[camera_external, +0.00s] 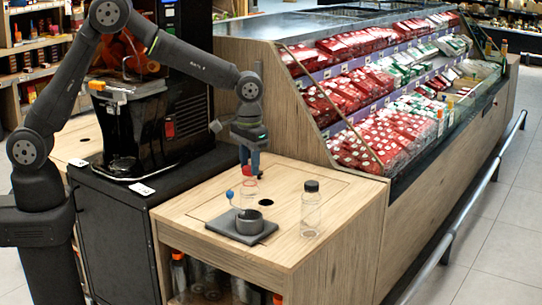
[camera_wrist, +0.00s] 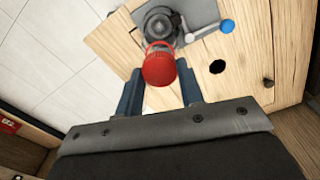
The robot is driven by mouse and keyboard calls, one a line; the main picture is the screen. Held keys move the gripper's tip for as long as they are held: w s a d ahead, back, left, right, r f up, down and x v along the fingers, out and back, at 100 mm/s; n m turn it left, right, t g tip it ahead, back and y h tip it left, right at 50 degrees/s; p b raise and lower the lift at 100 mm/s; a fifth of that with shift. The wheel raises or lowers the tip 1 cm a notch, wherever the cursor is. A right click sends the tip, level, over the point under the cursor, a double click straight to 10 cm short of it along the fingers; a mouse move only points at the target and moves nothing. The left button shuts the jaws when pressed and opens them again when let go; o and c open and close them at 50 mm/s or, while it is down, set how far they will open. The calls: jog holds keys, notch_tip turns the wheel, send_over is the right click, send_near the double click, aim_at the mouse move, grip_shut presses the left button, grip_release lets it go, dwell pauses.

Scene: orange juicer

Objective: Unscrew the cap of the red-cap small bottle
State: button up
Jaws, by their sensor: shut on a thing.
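The small clear bottle (camera_external: 250,190) with a red cap (camera_external: 250,171) is upright, just above or in the mouth of the grey round holder (camera_external: 249,222); I cannot tell whether it touches. In the wrist view the red cap (camera_wrist: 160,68) sits between the tips of my two blue fingers, and the holder (camera_wrist: 158,24) shows beyond it. My gripper (camera_external: 250,164) points down and is shut on the red cap. The cap hides most of the bottle in the wrist view. A lever with a blue ball (camera_external: 229,194) stands beside the holder.
The holder is on a dark plate (camera_external: 224,228) on the wooden counter (camera_external: 285,183). A clear bottle with a black cap (camera_external: 311,208) stands to the right. A round hole (camera_external: 266,202) is in the counter. A black juicer (camera_external: 140,120) is at the left, a display case behind right.

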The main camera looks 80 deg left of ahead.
jog(key=shift+r, duration=2)
